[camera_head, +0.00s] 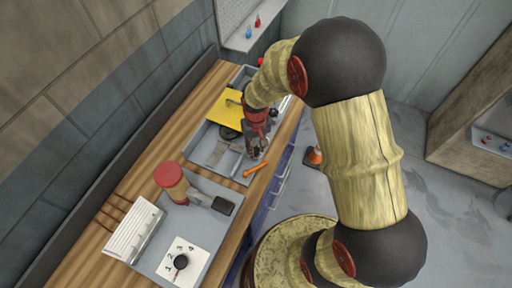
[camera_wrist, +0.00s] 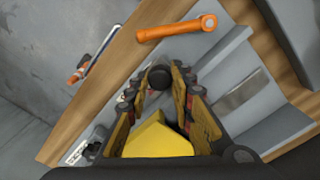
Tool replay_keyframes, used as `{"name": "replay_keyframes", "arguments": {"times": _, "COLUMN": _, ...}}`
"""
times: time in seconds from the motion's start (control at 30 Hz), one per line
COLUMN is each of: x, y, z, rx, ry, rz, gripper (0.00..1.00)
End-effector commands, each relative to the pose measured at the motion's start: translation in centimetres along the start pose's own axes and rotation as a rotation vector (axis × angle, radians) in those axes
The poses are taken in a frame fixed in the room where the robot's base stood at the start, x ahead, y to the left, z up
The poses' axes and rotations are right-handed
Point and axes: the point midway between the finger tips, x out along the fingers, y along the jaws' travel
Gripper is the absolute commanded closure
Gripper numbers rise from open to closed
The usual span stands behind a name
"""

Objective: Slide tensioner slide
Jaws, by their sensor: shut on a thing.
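My gripper (camera_head: 257,146) reaches down over the front edge of the grey fixture (camera_head: 203,157) on the wooden bench. In the wrist view my gripper (camera_wrist: 160,84) has its fingers closed in on a round black knob (camera_wrist: 160,76), which shows between the fingertips. I take this knob to be the tensioner slide's handle; the rest of the slide is hidden under the fingers. In the head view the gripper hides the knob. An orange lever (camera_head: 255,169) lies just in front of the gripper, apart from it, and also shows in the wrist view (camera_wrist: 177,28).
A yellow panel (camera_head: 231,111) stands behind the gripper.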

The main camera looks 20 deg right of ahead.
Motion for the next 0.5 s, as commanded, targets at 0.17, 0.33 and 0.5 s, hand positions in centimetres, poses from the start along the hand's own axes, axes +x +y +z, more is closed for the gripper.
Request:
{"name": "replay_keyframes", "arguments": {"times": 0.17, "x": -0.01, "y": -0.01, "z": -0.02, "rx": 0.0, "ry": 0.001, "rz": 0.0, "gripper": 0.98}}
{"name": "replay_keyframes", "arguments": {"times": 0.33, "x": -0.01, "y": -0.01, "z": -0.03, "rx": 0.0, "ry": 0.001, "rz": 0.0, "gripper": 1.0}}
{"name": "replay_keyframes", "arguments": {"times": 0.5, "x": -0.01, "y": -0.01, "z": -0.03, "rx": 0.0, "ry": 0.001, "rz": 0.0, "gripper": 1.0}}
